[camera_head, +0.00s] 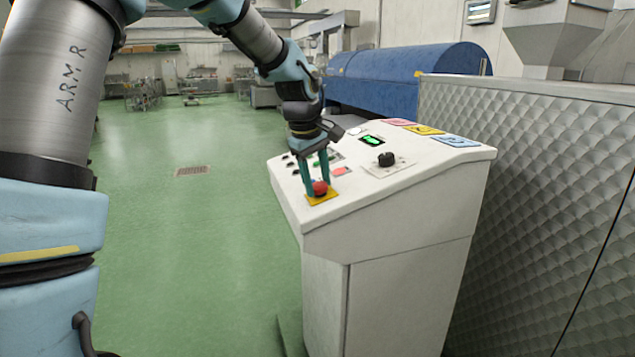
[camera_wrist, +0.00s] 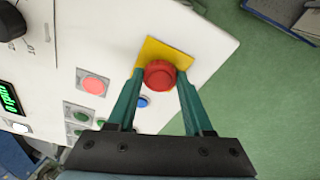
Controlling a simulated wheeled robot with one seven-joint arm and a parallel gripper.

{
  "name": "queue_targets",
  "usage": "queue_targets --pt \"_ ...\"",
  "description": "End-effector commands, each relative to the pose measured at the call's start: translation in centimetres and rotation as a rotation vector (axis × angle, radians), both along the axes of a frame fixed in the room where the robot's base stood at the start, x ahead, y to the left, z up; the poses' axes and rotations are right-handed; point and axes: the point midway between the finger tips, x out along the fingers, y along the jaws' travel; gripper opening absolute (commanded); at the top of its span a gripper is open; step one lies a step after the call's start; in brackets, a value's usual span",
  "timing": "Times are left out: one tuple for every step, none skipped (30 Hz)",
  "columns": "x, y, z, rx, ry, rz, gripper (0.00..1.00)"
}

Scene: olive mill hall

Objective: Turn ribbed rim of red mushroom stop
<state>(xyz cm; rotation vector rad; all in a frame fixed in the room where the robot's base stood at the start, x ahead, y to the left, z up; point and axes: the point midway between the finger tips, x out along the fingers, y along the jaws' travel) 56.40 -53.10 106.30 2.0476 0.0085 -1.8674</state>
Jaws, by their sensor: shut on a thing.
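The red mushroom stop (camera_head: 320,188) sits on a yellow square plate (camera_head: 330,199) at the near left corner of the sloped white control panel (camera_head: 440,168). In the wrist view the red mushroom stop (camera_wrist: 160,74) shows its round cap, with the yellow plate (camera_wrist: 183,60) behind it. My gripper (camera_head: 317,184) points down over it, with one green finger on each side of the cap. In the wrist view my gripper (camera_wrist: 162,88) has its fingertips at the cap's sides, shut on it. The ribs of the rim are too small to make out clearly.
A black knob (camera_head: 386,159), a green-lit display (camera_head: 372,140) and a flat red button (camera_head: 340,171) share the panel. A blue button (camera_wrist: 142,101) lies close to the stop. A quilted metal wall (camera_head: 540,150) stands right of the console. Green floor (camera_head: 200,250) is open at left.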

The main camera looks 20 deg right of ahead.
Motion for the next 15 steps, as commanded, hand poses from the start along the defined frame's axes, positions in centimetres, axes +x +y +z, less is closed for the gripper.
queue_targets --pt "-0.04 0.05 -0.07 0.000 -0.010 -0.035 0.00" --pt "-0.02 0.07 -0.06 -0.001 -0.018 -0.059 0.00" --pt "-0.01 0.08 -0.05 -0.003 -0.028 -0.091 0.00" --pt "-0.01 0.09 -0.05 -0.004 -0.035 -0.115 0.00" --pt "-0.02 0.11 -0.06 -0.005 -0.040 -0.139 0.00" --pt "-0.03 0.14 -0.08 -0.005 -0.050 -0.170 0.00" --pt "-0.04 0.15 -0.09 -0.005 -0.056 -0.193 0.00" --pt "-0.05 0.15 -0.10 -0.007 -0.062 -0.216 0.00" --pt "-0.04 0.16 -0.10 -0.009 -0.070 -0.244 0.00" --pt "-0.03 0.16 -0.10 -0.009 -0.077 -0.265 0.00" --pt "-0.02 0.16 -0.09 -0.010 -0.084 -0.287 0.00" --pt "-0.02 0.17 -0.09 -0.011 -0.091 -0.312 0.00" --pt "-0.04 0.18 -0.09 -0.011 -0.095 -0.331 0.00" --pt "-0.04 0.18 -0.09 -0.012 -0.100 -0.347 0.00" --pt "-0.05 0.18 -0.10 -0.013 -0.107 -0.370 0.00"
